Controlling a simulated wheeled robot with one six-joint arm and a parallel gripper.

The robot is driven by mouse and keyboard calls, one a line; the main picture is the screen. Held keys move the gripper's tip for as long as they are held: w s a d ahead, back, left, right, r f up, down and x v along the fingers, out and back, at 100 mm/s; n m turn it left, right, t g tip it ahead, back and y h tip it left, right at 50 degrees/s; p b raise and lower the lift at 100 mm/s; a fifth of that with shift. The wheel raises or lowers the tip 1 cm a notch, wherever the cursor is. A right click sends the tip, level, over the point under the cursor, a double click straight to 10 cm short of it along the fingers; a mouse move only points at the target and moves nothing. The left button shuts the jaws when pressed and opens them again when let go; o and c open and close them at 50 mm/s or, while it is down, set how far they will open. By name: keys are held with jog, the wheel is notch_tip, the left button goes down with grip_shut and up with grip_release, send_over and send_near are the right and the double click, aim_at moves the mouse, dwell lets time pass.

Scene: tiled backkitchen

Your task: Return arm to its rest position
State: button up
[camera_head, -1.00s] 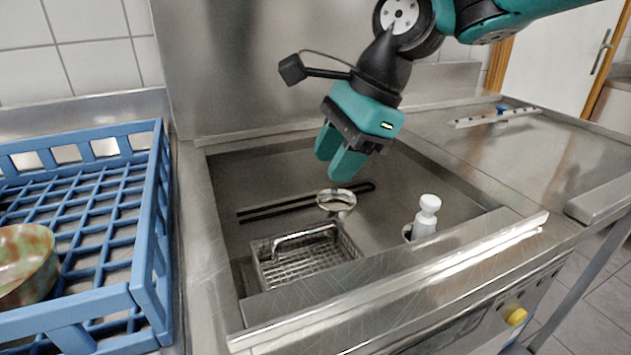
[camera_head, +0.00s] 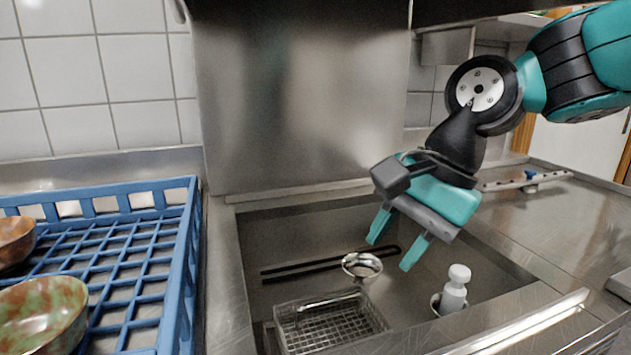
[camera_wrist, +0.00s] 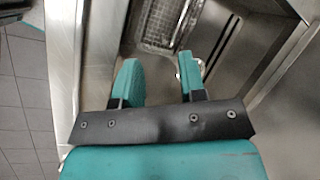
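My gripper (camera_head: 395,241) is in the head view, above the sunken steel basin (camera_head: 310,225), with its fingers pointing down and to the left. The two teal fingers are spread apart with nothing between them. In the wrist view my gripper (camera_wrist: 158,75) also shows open and empty, with the basin floor behind it. A silver ladle or strainer bowl (camera_head: 361,266) lies below the fingers in the basin, apart from them.
A wire basket (camera_head: 330,322) and a white bottle-like object (camera_head: 455,290) stand in the basin. A blue rack (camera_head: 188,260) with two mottled bowls (camera_head: 40,315) is at the left. A steel panel (camera_head: 300,95) rises behind. The steel counter (camera_head: 560,215) at the right is mostly clear.

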jog(key=s+d+f+n, duration=0.1)
jog(key=s+f+n, duration=0.1)
jog(key=s+n, duration=0.2)
jog(key=s+d+f+n, duration=0.1)
jog(key=s+n, duration=0.3)
jog(key=n, duration=0.1)
jog(key=s+d+f+n, duration=0.2)
jog(key=s+n, duration=0.2)
jog(key=n, duration=0.1)
jog(key=shift+s+f+g+h, duration=0.15)
jog(key=shift+f+g+h, duration=0.15)
jog(key=shift+f, duration=0.05)
notch_tip(320, 180, up, 14)
jog(key=n+p, duration=0.1)
jog(key=p, duration=1.3)
jog(key=shift+f, duration=0.15)
jog(key=shift+s, duration=0.1)
